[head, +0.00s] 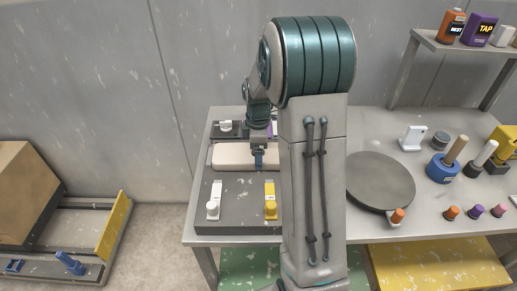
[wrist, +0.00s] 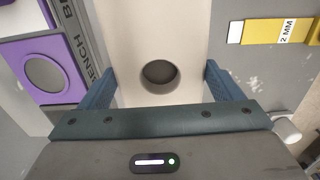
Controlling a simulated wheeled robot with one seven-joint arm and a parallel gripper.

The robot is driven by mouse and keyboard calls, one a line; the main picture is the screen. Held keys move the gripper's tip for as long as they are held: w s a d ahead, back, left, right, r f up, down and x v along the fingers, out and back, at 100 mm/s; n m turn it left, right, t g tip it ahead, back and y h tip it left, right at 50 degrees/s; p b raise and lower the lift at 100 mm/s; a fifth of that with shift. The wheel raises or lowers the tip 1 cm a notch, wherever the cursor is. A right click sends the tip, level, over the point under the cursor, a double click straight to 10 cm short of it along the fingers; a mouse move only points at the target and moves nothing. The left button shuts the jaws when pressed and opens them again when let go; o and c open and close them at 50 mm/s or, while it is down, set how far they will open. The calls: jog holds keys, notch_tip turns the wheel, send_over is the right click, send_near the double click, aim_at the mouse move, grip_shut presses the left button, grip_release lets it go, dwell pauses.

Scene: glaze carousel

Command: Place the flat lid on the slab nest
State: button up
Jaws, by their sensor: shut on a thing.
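The flat lid looks to be the long cream piece with rounded corners (head: 232,156) over the grey board at the back left of the table. In the wrist view the cream lid (wrist: 160,20) runs between my fingers, with a dark round hole or knob on it. My gripper (head: 258,160) is shut on the lid; the wrist view shows a finger of my gripper (wrist: 160,88) along each side. The slab nest seems to be the grey board (head: 240,190), though I cannot tell its recess. Whether the lid touches the board is unclear.
A purple block (wrist: 42,75) lies left of the lid in the wrist view. A dark round turntable (head: 380,180) is right of my arm, with stamps and blocks beyond.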

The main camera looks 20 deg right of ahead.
jog(key=shift+f, duration=0.15)
jog(key=o, duration=1.4)
notch_tip(320, 180, up, 12)
jog(key=s+a+m+t, duration=0.1)
jog(key=s+a+m, duration=0.2)
jog(key=s, duration=0.4)
jog(key=s+a+m+t, duration=0.1)
jog(key=s+a+m, duration=0.3)
jog(key=s+m, duration=0.2)
jog(key=s+a+m+t, duration=0.1)
jog(key=s+a+m, duration=0.2)
jog(key=s, duration=0.6)
jog(key=shift+a+f+m, duration=0.2)
jog(key=shift+m, duration=0.5)
